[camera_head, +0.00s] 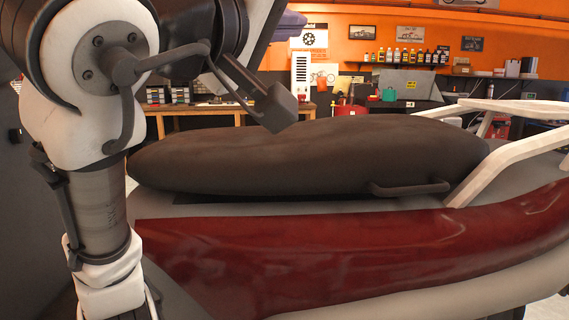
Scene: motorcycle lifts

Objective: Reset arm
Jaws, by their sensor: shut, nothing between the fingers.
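My arm fills the left side of the head view. Its white and dark links show large and close to the camera. A dark bar with a block at its end reaches from the upper arm toward the middle, in front of a long dark seat. I cannot make out my gripper's fingers in this view. No held object shows.
The dark motorcycle seat (330,160) spans the middle, close to the arm. Below it is a dark red body panel (350,255). A pale rack (510,148) rises at the right. A wooden workbench (225,109) and bottle shelf (407,66) stand behind.

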